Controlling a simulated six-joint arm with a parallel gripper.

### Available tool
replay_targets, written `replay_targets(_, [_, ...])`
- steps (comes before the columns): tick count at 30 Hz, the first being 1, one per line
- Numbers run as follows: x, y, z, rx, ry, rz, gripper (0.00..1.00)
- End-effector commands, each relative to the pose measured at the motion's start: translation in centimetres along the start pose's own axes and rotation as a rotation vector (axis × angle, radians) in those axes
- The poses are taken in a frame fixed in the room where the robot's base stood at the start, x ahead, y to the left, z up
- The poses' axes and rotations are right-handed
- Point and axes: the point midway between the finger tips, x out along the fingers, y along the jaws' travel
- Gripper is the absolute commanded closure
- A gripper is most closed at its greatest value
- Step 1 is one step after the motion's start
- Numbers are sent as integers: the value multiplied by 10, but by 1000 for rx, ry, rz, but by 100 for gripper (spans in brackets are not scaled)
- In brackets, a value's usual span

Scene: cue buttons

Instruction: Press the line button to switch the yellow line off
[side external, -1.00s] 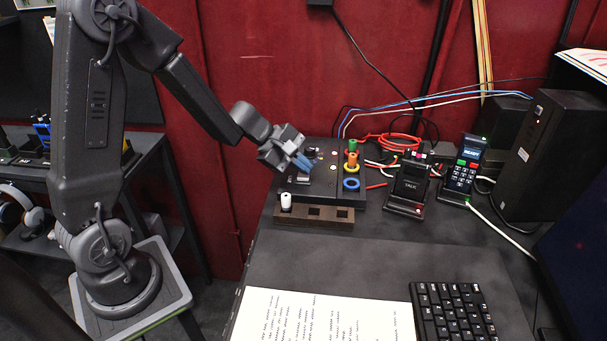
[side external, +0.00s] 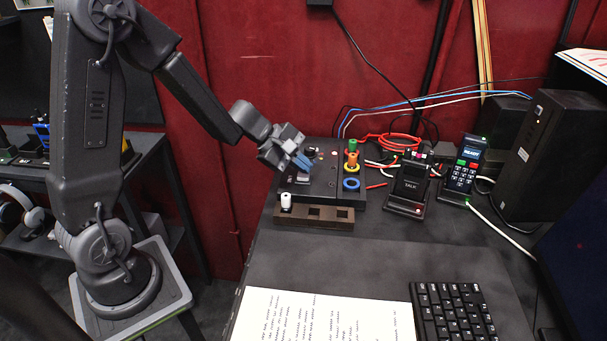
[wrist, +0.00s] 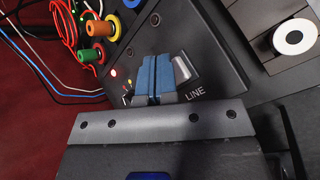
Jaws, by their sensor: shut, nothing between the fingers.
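A dark control box (side external: 322,196) stands on the desk. My gripper (side external: 303,163) is over the left part of its top, with its blue fingertips pointing down at it. In the wrist view the two blue fingers (wrist: 154,78) are together with nothing between them. A pale line button (wrist: 182,69) shows just to the right of the fingers, beside the white LINE label (wrist: 195,93); the fingers hide part of it. I cannot tell whether they touch it. A small red light (wrist: 113,73) glows left of the fingers, with a small yellowish light (wrist: 130,83) near it.
Green, orange and yellow plugs and a blue ring (side external: 351,184) are on the box's right side. A dark brown block (side external: 330,218) with a white cylinder (side external: 286,200) lies in front. A TALK device (side external: 411,180) and keypad terminal (side external: 463,170) stand to the right.

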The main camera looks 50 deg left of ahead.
Motion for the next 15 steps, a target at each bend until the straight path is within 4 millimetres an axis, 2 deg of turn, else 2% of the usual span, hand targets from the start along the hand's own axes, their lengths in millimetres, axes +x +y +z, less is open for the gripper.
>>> replay_targets(5, [-7,5,4,2,0,2,100])
replay_targets(15, [-8,6,5,1,0,2,100])
